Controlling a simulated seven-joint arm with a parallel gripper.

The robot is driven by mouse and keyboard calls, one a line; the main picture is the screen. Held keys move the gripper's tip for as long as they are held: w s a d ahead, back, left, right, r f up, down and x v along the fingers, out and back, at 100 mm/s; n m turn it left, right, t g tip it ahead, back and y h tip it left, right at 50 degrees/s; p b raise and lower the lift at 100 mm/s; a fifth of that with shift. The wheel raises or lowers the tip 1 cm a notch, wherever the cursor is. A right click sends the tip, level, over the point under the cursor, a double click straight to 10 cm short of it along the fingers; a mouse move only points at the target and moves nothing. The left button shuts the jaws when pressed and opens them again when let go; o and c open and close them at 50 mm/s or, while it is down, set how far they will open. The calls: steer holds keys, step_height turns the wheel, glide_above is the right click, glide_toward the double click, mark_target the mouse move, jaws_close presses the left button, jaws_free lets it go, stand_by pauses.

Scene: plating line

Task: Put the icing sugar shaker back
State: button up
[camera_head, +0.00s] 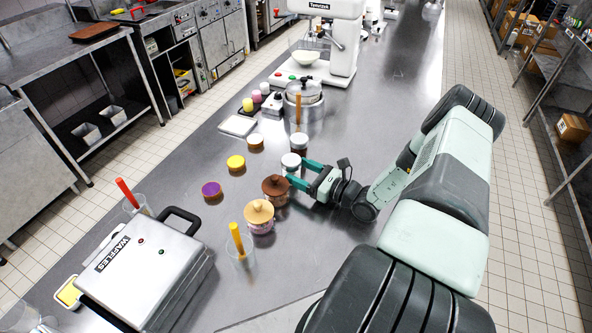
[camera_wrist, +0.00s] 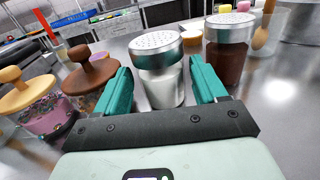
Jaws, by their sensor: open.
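The icing sugar shaker (camera_head: 291,162) is a clear jar of white powder with a perforated silver lid. It stands upright on the steel counter. In the wrist view the shaker (camera_wrist: 162,75) is between the two teal fingers of my gripper (camera_wrist: 161,88). The fingers are open, and a gap shows beside the jar. In the head view my gripper (camera_head: 297,171) reaches in from the right at the shaker's near side. The shaker's lower part is partly hidden by the fingers and gripper body.
A brown-filled shaker (camera_head: 299,145) stands just behind. A brown-lidded jar (camera_head: 275,190) and a tan-lidded jar (camera_head: 259,217) stand close in front. Yellow (camera_head: 236,162) and purple (camera_head: 212,189) small round items lie left. A waffle maker (camera_head: 145,265) fills the front left. The counter's far right is clear.

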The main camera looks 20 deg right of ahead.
steer(key=v, duration=1)
